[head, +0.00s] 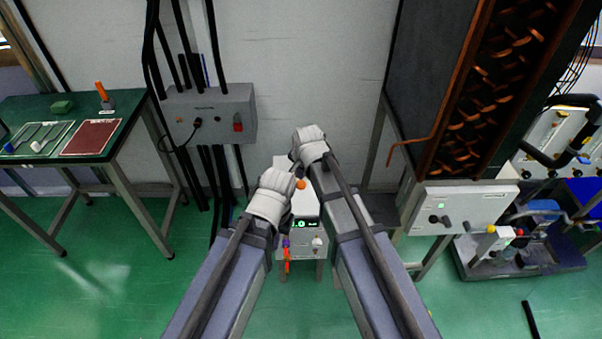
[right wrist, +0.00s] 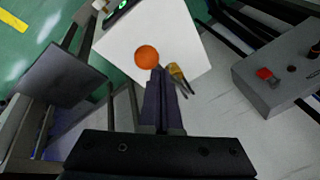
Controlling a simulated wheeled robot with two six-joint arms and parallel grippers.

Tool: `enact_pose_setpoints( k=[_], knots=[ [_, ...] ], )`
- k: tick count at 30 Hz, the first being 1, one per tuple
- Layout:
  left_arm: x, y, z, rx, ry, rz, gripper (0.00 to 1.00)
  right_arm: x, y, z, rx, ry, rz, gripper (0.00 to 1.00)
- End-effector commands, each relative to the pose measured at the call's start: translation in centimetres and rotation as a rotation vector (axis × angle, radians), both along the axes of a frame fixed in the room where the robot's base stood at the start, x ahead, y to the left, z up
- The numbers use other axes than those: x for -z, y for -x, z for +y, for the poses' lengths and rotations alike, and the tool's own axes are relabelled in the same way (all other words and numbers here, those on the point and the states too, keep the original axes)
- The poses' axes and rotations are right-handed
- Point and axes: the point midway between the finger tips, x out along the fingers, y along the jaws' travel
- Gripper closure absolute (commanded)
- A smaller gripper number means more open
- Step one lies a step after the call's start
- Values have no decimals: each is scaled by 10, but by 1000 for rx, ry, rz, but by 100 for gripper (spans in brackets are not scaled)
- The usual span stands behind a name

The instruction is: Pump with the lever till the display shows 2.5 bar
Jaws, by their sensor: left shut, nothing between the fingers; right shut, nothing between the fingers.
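The pump unit (head: 304,206) is a white box on a stand, in the middle of the head view. Its green display (head: 305,224) is partly hidden by my left gripper; only a final "0" and a small unit show. The lever's orange ball knob (head: 300,184) shows between my grippers, and also in the right wrist view (right wrist: 147,57). My left gripper (head: 272,192) is shut and empty, just left of the knob. My right gripper (head: 309,146) is shut and empty, beyond the knob. Its fingertips (right wrist: 158,72) appear close to the knob; I cannot tell whether they touch.
A grey wall box with a red switch (head: 238,122) hangs behind, to the left. A green table (head: 108,150) stands at left. A cabinet with copper coils and a white control panel (head: 462,208) stand at right. Valves and pipes (head: 520,250) lie lower right.

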Motion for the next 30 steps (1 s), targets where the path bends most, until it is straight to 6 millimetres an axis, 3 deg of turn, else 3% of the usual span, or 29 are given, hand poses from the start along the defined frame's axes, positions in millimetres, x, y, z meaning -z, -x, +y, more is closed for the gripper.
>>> enact_pose_setpoints(
  k=[30],
  knots=[
    [11, 0, 0, 0, 0, 0, 100, 11, 6, 0, 0, -1, 1, 100]
  ],
)
